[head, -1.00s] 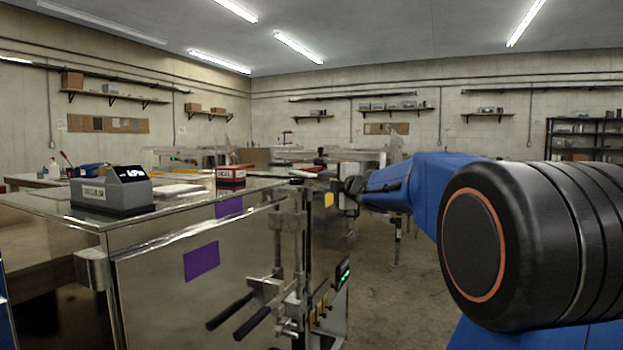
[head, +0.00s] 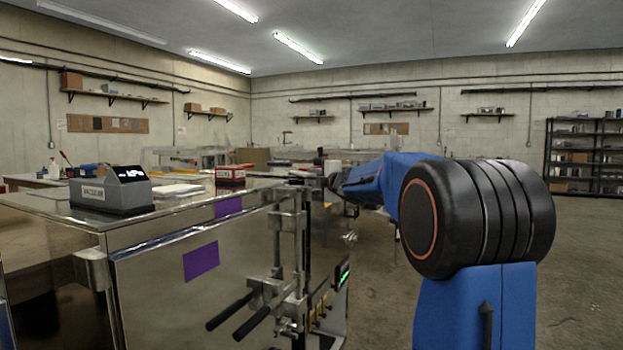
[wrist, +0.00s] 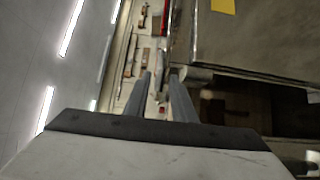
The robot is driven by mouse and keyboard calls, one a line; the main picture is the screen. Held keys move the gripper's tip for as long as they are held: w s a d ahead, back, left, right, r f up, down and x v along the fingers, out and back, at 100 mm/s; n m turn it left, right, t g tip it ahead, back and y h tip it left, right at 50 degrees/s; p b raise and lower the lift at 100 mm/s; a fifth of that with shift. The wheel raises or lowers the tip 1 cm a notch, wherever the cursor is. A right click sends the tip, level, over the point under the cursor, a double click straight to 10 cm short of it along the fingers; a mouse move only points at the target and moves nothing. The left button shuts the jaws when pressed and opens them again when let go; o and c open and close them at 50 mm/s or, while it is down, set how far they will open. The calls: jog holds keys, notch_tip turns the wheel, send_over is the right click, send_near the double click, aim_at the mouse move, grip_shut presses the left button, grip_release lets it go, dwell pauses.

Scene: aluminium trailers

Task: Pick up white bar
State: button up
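I cannot pick out a white bar for certain in either view. A flat white stack (head: 178,190) lies on top of the shiny metal trailer (head: 165,255) in the head view, but its shape is too small to call a bar. My gripper (wrist: 160,75) shows in the wrist view with its two grey fingers apart and nothing visible between them. In the head view my arm reaches left to the trailer's far right corner, where the gripper is small and hard to make out.
A grey box with a lit display (head: 110,191) and a red box (head: 231,175) stand on the trailer top. Clamps with black handles (head: 255,312) stick out from its end. Dark shelves (head: 583,157) stand far right. The floor (head: 580,260) at right is clear.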

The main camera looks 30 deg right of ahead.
jog(key=shift+w, duration=0.45)
jog(key=shift+c, duration=0.3)
grip_shut()
notch_tip(320, 180, up, 2)
jog(key=shift+r, duration=0.25)
jog(key=shift+s, duration=0.15)
jog(key=s+r, duration=0.5)
jog(key=s, duration=0.8)
jog(key=shift+s+a, duration=0.2)
jog(key=shift+s, duration=0.2)
